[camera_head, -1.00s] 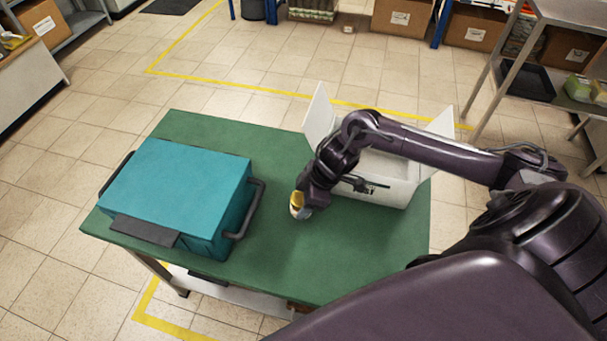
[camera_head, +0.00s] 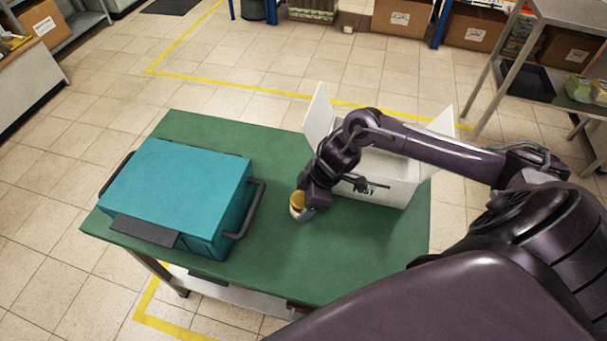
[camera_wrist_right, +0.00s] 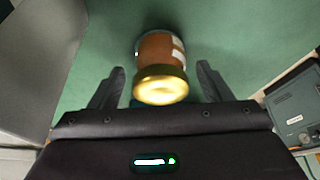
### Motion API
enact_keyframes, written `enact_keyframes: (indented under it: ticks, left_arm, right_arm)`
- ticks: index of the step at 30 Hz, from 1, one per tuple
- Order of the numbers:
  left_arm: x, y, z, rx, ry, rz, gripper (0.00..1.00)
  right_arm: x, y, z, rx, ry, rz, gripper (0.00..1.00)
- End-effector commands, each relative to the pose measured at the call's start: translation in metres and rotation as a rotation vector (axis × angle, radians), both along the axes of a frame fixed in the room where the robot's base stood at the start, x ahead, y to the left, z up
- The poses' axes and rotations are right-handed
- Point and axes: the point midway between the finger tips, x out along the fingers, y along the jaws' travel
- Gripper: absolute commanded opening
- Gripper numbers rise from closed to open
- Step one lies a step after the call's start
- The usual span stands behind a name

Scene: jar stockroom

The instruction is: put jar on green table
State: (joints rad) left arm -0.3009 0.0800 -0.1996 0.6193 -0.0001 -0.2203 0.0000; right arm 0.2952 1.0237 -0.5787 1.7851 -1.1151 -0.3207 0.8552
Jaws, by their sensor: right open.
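The jar (camera_wrist_right: 161,56) has a gold lid and brown contents with a pale label. In the right wrist view it is between the two fingers of my right gripper (camera_wrist_right: 161,70), with visible gaps on both sides. The jar (camera_head: 297,200) also shows in the head view at the end of my right arm, partly hidden by the gripper (camera_head: 306,212). It appears to stand on the green table (camera_head: 330,262), though its base contact is not clear. My right gripper is open around it. My left gripper is out of view.
A teal case (camera_head: 175,190) with dark handles fills the table's left part. An open white box (camera_head: 392,188) stands behind my right arm at the table's right. The table's front middle is clear. A metal shelf (camera_head: 535,50) stands on the floor at the right.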

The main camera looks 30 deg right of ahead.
Motion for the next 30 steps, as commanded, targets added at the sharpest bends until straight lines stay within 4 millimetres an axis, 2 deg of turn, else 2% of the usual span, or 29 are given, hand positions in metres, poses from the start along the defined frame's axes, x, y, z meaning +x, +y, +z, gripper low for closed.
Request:
enact_keyframes:
  ticks: [9, 15, 21, 30]
  left_arm:
    - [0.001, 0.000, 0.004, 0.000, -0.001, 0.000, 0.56]
    - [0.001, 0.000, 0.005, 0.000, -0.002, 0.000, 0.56]
    - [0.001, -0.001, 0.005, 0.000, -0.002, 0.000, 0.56]
    - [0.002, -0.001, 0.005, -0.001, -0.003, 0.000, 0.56]
  right_arm:
    - [-0.014, -0.023, 0.061, -0.007, -0.002, 0.002, 0.72]
    - [-0.021, -0.033, 0.091, -0.004, 0.001, 0.001, 0.72]
    - [-0.024, -0.036, 0.104, -0.002, 0.002, 0.001, 0.72]
    - [-0.024, -0.036, 0.104, -0.001, 0.002, 0.001, 0.72]
